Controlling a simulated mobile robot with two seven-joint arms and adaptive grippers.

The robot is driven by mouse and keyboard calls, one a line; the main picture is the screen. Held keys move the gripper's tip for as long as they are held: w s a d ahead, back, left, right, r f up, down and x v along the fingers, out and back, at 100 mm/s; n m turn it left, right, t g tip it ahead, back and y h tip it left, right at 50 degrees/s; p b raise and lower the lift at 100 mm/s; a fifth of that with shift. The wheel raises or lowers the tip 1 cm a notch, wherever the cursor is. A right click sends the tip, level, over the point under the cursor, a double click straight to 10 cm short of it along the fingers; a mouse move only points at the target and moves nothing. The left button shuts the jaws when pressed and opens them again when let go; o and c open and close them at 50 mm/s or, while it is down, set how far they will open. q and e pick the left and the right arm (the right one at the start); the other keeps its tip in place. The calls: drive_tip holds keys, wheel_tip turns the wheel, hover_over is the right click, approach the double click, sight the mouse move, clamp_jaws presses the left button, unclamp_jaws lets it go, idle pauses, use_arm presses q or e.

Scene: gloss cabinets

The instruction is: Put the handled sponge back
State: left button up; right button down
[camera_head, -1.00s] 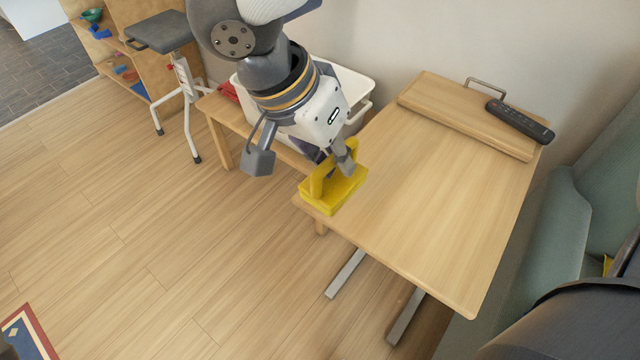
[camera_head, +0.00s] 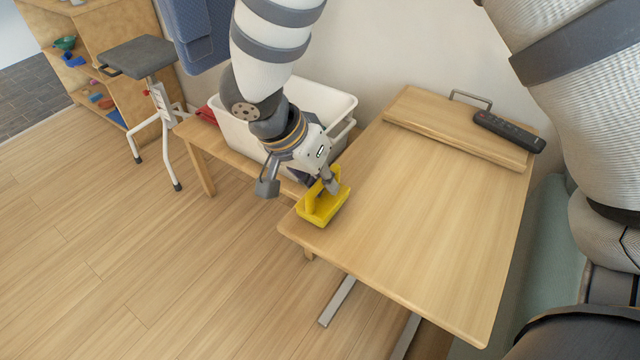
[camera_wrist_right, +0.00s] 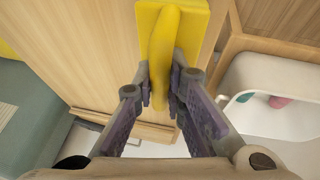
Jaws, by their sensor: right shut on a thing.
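The yellow handled sponge (camera_head: 325,209) is at the near left corner of the light wooden table (camera_head: 430,220), its handle upward. I cannot tell whether it rests on the top or hangs just above it. My right gripper (camera_head: 324,184) comes down from above and is shut on the handle. In the right wrist view the sponge (camera_wrist_right: 196,22) reaches past the fingertips, with its handle between the two fingers (camera_wrist_right: 163,90). My left gripper is not in view.
A raised wooden board (camera_head: 455,127) with a black remote (camera_head: 508,131) lies at the table's back. A white bin (camera_head: 325,100) stands on a low wooden bench (camera_head: 200,140) behind the gripper. A grey stool (camera_head: 138,57) stands left. The table's middle is clear.

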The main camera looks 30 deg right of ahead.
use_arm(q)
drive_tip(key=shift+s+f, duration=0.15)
use_arm(e)
drive_tip(key=shift+f, duration=0.6)
drive_tip(key=shift+f, duration=0.1)
drive_tip(key=c, duration=1.6)
unclamp_jaws()
drive_tip(key=shift+c, duration=0.2)
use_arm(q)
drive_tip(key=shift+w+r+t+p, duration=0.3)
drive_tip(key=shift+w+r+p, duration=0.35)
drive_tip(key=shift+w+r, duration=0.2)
use_arm(e)
drive_tip(key=v, duration=1.2)
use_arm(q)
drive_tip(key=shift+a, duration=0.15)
use_arm(e)
drive_tip(key=shift+a, duration=0.1)
